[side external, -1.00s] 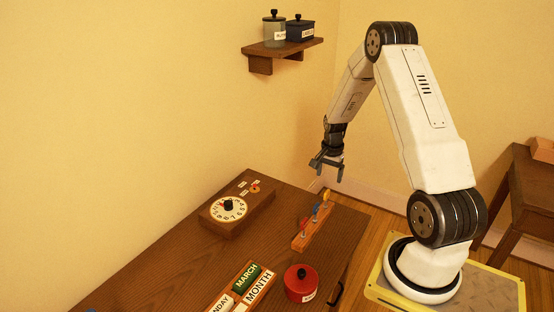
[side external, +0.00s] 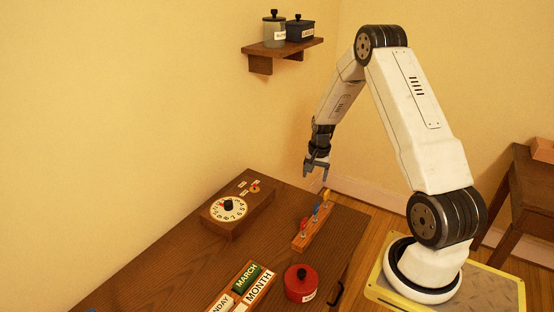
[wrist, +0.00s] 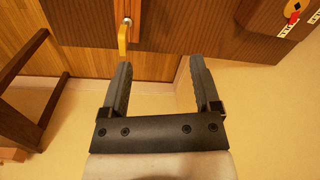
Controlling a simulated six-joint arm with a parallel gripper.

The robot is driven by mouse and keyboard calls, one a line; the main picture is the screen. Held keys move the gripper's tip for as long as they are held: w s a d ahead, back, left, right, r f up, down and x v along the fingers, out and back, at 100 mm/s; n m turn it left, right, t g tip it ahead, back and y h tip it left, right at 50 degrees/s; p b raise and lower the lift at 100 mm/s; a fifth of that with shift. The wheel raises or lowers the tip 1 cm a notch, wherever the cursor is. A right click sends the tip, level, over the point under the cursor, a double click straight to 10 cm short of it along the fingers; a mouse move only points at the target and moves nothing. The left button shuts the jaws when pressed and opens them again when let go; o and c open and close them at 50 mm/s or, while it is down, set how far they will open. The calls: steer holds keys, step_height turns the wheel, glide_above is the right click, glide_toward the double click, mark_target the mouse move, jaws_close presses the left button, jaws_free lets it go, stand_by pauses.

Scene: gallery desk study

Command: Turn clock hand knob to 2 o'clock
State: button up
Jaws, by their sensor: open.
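The clock (side external: 236,219) is a white numbered dial on a wooden box near the wall side of the desk. Its black knob (side external: 228,204) stands at the dial's middle; the hand's exact direction is too small to tell. My gripper (side external: 317,175) is above the far part of the desk, to the right of the clock and higher than it. It is open and empty, apart from the knob. In the wrist view my gripper (wrist: 157,70) shows two spread dark fingers with nothing between them. The clock dial is not in the wrist view.
A wooden strip with coloured levers (side external: 311,224) stands right of the clock box; its yellow lever (wrist: 122,38) shows in the wrist view. A red pot (side external: 300,285) and calendar blocks (side external: 247,277) are nearer the front. A shelf (side external: 285,53) holds two jars.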

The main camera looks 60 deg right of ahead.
steer(key=w+a+f+n+t, duration=0.1)
steer(key=w+a+n+t, duration=0.1)
steer(key=w+a+n, duration=0.8)
steer(key=n+t+y, duration=0.1)
steer(key=n+t, duration=0.1)
steer(key=n, duration=0.6)
glide_toward(228, 202)
steer(key=f, duration=0.1)
steer(key=shift+w+a+f, duration=0.1)
steer(key=shift+w+f, duration=0.05)
steer(key=shift+w, duration=0.35)
steer(key=shift+f+g, duration=0.15)
steer(key=shift+g, duration=0.15)
steer(key=shift+x, duration=3.75)
jaws_close()
